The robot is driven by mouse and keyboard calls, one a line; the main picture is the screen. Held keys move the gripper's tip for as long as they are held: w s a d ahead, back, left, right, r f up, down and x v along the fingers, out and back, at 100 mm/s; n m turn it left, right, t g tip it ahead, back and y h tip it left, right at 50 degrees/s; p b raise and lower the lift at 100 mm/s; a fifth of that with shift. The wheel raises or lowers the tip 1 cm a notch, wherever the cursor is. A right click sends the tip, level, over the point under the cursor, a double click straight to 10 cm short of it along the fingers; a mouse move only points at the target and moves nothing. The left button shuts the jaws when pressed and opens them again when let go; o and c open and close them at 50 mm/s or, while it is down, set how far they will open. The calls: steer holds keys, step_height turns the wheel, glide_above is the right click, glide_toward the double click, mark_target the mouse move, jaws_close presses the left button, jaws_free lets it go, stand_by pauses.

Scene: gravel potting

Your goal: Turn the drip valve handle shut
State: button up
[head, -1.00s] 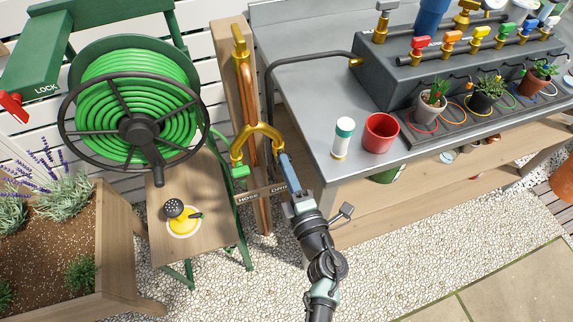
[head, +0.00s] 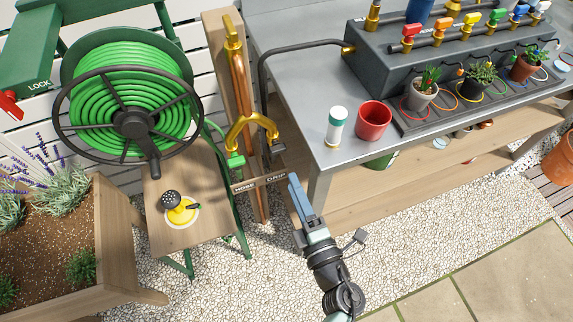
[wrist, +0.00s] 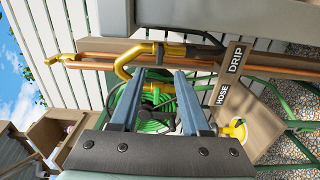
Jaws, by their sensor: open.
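The brass Y-shaped splitter (head: 252,130) is fixed to the wooden post, above the HOSE and DRIP sign (head: 262,184). Its right branch, on the DRIP side, carries a dark fitting (head: 274,151); in the wrist view it shows as a dark piece (wrist: 182,50) beside the brass. The drip handle's exact angle is too small to tell. A green piece (head: 235,160) is on the HOSE branch. My gripper (head: 294,181) is below and right of the drip branch, apart from it. In the wrist view my gripper (wrist: 153,75) has its blue fingers spread, with nothing held.
A grey workbench (head: 298,108) with a red pot (head: 373,120) and a white-and-green bottle (head: 336,127) stands right of the post. A green hose reel (head: 90,95) and a wooden stool (head: 170,225) are left. Gravel below is clear.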

steer(key=shift+v, duration=2.2)
